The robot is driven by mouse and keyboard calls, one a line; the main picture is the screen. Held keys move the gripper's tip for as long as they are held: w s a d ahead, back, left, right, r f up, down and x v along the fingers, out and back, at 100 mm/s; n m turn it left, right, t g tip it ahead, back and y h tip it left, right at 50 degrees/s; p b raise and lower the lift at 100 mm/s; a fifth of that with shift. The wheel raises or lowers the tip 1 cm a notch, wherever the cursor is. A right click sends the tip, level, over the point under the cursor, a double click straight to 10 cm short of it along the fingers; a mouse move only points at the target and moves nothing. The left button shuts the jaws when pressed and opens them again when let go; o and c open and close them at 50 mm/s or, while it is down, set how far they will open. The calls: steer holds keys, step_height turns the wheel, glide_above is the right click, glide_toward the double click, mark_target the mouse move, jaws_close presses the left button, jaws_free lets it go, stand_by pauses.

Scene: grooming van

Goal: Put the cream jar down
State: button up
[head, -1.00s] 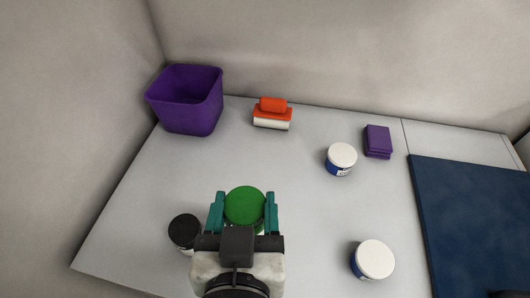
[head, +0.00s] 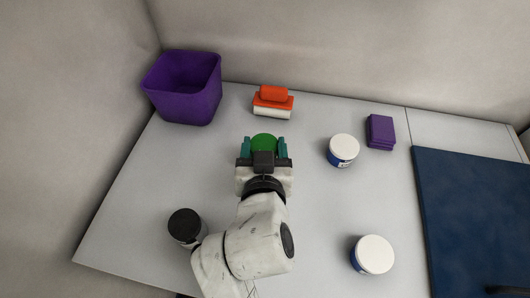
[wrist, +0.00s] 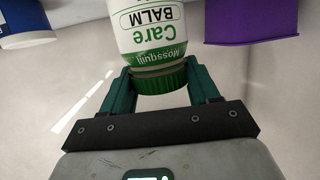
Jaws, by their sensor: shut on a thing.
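The cream jar (head: 264,141) has a green lid, and my gripper (head: 264,149) is shut on it near the middle of the grey table. In the wrist view the jar (wrist: 150,32) shows a white body with green lettering reading Mossquill Care BALM, upside down in the picture. My two green fingers (wrist: 160,82) close on either side of its ribbed lid. The jar's base is out of the wrist view and hidden in the head view, so I cannot tell whether it touches the table.
A purple bin (head: 183,88) stands back left, beside an orange and white stack (head: 273,103). White-lidded blue jars (head: 342,150) (head: 373,254) stand right, near purple folded cloths (head: 380,131) and a dark blue mat (head: 475,220). A black-lidded jar (head: 185,224) stands front left.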

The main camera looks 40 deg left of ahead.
steer(key=shift+w+a+f, duration=0.25)
steer(key=shift+w+f, duration=0.05)
steer(key=shift+f, duration=0.15)
steer(key=shift+w+a+f, duration=0.1)
steer(key=shift+w+f, duration=0.05)
steer(key=shift+f, duration=1.55)
steer(key=shift+f, duration=0.2)
steer(key=o, duration=1.2)
steer(key=shift+r, duration=0.1)
steer(key=shift+r, duration=0.1)
steer(key=b+v, duration=0.1)
steer(key=v, duration=1.1)
